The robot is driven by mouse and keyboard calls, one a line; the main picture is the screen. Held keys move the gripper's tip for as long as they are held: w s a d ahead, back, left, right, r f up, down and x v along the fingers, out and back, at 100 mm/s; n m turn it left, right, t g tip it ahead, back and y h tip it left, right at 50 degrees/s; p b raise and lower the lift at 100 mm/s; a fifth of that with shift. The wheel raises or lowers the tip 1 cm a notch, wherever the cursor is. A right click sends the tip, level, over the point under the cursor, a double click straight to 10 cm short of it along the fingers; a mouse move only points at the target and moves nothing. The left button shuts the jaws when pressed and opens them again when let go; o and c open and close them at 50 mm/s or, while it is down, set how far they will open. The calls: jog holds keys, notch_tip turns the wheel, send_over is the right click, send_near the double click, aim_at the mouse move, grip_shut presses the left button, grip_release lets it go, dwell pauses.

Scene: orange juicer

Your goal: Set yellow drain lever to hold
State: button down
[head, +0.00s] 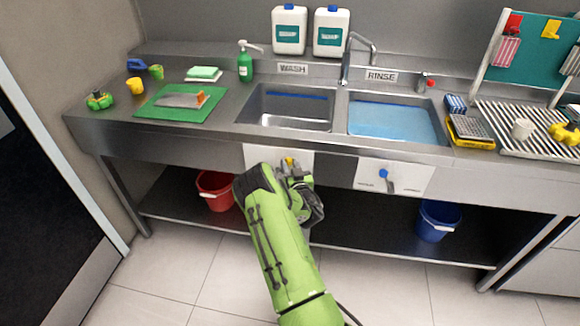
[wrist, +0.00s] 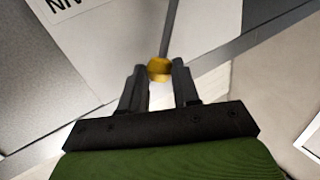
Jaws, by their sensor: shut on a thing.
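The yellow drain lever (head: 289,161) is on a white panel (head: 256,154) on the sink front, below the WASH basin. In the head view only a bit of its yellow knob shows past my gripper (head: 293,168). In the wrist view the round yellow knob (wrist: 159,68) sits between the fingertips of my gripper (wrist: 160,76), which is shut on it. A thin grey rod runs from the knob toward the top edge of that view. The panel's markings are mostly hidden by my arm, so I cannot read the lever's setting.
A blue lever (head: 384,174) hangs on a second white panel (head: 409,178) to the right. The WASH basin (head: 287,108) and the RINSE basin (head: 394,119) lie above. A red bucket (head: 214,190) and a blue bucket (head: 437,222) stand on the lower shelf (head: 350,235).

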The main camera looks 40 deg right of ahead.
jog(key=shift+w+a+r, duration=0.1)
jog(key=w+n+p, duration=0.1)
jog(key=w+a+r+n+g+p, duration=0.1)
jog(key=n+p, duration=0.1)
jog(key=w+a+n+g+p, duration=0.1)
jog(key=p, duration=0.1)
jog(key=shift+a+r+y, duration=0.15)
jog(key=shift+r+y, duration=0.15)
jog(key=shift+r, duration=0.1)
jog(key=shift+w+a+f+n+g+h, duration=0.2)
jog(key=shift+w+a+n+g, duration=0.35)
jog(key=shift+w+n, duration=0.25)
jog(key=shift+w+a+f+n+g+h, duration=0.15)
jog(key=shift+w+a+f+n+g, duration=0.1)
jog(key=shift+w+a+n+g, duration=0.55)
jog(key=shift+w+a+f+n+g+h, duration=0.2)
jog(key=shift+w+a+n+g, duration=0.25)
jog(key=shift+n, duration=0.55)
jog(key=shift+d, duration=0.15)
jog(key=c, duration=0.8)
grip_release()
